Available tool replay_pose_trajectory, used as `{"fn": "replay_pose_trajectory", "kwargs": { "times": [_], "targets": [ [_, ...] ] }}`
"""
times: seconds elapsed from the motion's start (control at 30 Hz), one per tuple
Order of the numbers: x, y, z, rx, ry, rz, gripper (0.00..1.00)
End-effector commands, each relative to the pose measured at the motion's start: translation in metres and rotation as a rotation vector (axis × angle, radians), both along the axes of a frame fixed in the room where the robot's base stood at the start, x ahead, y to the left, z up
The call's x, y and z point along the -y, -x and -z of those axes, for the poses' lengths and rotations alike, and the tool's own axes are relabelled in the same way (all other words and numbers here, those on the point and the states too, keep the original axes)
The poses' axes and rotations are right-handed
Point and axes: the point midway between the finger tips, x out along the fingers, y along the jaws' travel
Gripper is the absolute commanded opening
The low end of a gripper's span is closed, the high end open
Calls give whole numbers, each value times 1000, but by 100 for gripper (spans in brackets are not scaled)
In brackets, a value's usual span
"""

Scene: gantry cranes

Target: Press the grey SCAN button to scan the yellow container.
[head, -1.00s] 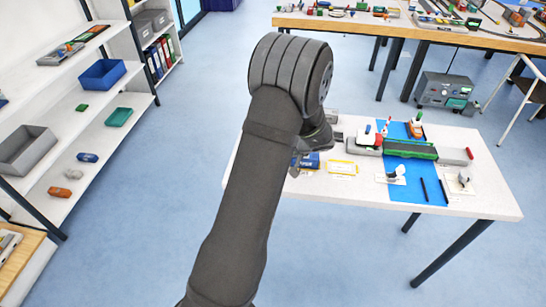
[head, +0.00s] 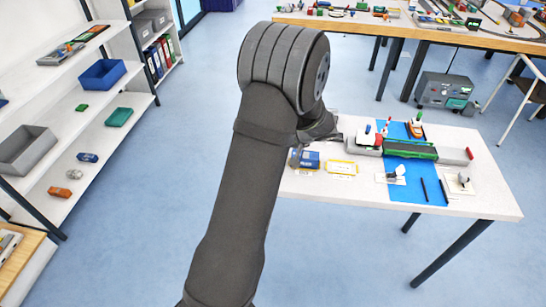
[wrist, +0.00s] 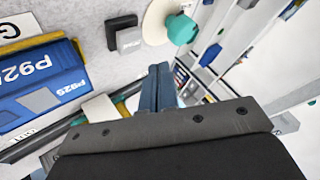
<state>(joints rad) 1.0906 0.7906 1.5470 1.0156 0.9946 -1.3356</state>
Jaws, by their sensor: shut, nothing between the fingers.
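My gripper (wrist: 158,88) is shut and empty, its two fingers together in the middle of the wrist view. In the head view its dark end (head: 330,134) shows past my arm, over the left part of the white table. In the wrist view a small dark box with a lighter grey face (wrist: 129,40) lies just beyond and left of the fingertips, apart from them. It looks like the grey button; its label is too small to read. I cannot make out a yellow container; my arm hides part of the table.

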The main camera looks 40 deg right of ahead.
Motion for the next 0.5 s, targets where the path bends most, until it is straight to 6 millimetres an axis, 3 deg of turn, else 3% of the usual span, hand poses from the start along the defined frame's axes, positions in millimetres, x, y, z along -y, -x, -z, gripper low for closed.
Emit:
{"fn": "replay_pose_trajectory", "kwargs": {
  "times": [0.23,0.5],
  "targets": [
    [0,0,-24,0,1,-1,0],
    [0,0,-26,-1,-1,0,0]
  ]
}}
